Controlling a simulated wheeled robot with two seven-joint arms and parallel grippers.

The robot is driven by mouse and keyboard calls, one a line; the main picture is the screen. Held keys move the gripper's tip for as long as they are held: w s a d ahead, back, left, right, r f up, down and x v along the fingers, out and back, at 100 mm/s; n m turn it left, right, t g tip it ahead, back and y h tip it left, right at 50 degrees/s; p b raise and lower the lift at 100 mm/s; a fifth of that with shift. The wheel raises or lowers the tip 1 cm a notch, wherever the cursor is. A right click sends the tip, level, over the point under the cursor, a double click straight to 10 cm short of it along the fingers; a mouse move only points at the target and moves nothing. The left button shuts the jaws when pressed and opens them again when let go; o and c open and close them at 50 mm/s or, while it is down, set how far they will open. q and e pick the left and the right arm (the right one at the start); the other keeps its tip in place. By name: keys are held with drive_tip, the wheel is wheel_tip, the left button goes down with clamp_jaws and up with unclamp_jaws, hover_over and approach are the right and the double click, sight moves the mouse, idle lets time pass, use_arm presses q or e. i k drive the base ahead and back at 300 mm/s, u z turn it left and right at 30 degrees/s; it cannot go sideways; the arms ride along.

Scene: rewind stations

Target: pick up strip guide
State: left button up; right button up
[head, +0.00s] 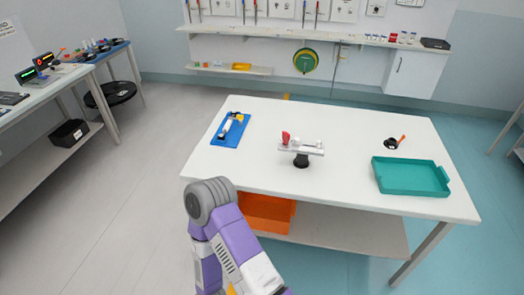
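I cannot tell for sure which small item is the strip guide. A blue mat (224,138) at the table's left holds a small white and dark tool (227,126) with yellow parts. Near the table's middle, a pale flat bar (297,151) sits on a black stand (301,161), with a red piece (286,138) upright at its left end and small pale parts on top. One of my purple and grey arms shows at the bottom; neither gripper is in view.
The white table (345,120) has free room at the back and between the items. A teal tray (411,193) stands at its front right. An orange bin (262,214) sits on the shelf below. Side benches and a black stool (110,94) are at the left.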

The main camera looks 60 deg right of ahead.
sight(302, 151)
drive_tip(key=u, duration=0.05)
drive_tip(key=i, duration=2.25)
drive_tip(key=z, duration=2.45)
